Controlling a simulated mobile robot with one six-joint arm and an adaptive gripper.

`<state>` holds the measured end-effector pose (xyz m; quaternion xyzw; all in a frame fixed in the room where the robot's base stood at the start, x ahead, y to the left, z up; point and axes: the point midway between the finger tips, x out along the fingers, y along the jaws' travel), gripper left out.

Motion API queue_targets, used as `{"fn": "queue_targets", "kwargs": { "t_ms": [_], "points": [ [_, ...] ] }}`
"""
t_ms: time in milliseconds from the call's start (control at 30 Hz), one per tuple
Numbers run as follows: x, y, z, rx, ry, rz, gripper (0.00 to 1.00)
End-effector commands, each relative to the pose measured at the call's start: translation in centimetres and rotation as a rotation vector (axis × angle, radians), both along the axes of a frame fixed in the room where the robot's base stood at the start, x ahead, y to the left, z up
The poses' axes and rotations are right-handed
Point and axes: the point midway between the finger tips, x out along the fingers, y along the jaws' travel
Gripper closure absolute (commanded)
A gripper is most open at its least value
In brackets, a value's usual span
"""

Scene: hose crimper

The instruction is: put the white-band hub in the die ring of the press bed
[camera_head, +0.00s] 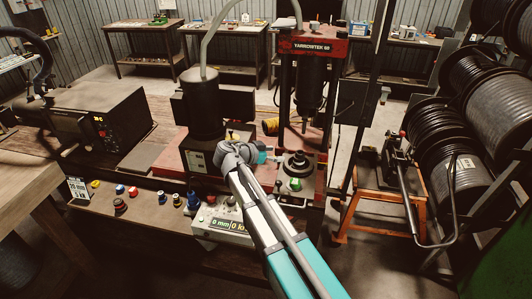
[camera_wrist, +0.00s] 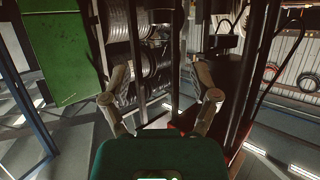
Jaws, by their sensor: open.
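The press bed (camera_head: 318,190) is the red base of the press in the head view. The dark round die ring (camera_head: 296,164) sits on it, with a green part below its front. Small hubs with coloured bands stand in a row on the front bench. One with a pale top (camera_head: 162,197) may be the white-band hub, but it is too small to be sure. My arm reaches up over the bench, with its wrist left of the die ring. In the wrist view my gripper (camera_wrist: 166,90) is open, with nothing between its fingers.
The red press frame (camera_head: 319,46) rises behind the die ring. A dark cylinder (camera_head: 204,100) stands left of it. A control panel (camera_head: 226,224) lies in front. Hose reels (camera_head: 458,185) and an orange stand (camera_head: 380,182) are at the right.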

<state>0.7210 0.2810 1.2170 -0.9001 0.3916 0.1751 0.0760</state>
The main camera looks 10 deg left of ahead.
Motion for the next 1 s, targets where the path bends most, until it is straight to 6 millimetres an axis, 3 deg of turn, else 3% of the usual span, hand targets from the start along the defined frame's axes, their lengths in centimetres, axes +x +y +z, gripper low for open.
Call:
{"fn": "queue_targets", "kwargs": {
  "t_ms": [367, 567, 767, 1000],
  "points": [
    [0.0, -0.1, 0.0, 0.000, 0.002, -0.001, 0.22],
    [-0.3, -1.9, -0.7, 0.001, 0.059, -0.008, 0.22],
    [-1.3, -7.0, -2.7, 0.011, 0.238, -0.012, 0.22],
    [-4.1, -14.5, -6.0, 0.070, 0.541, 0.034, 0.22]
  ]
}}
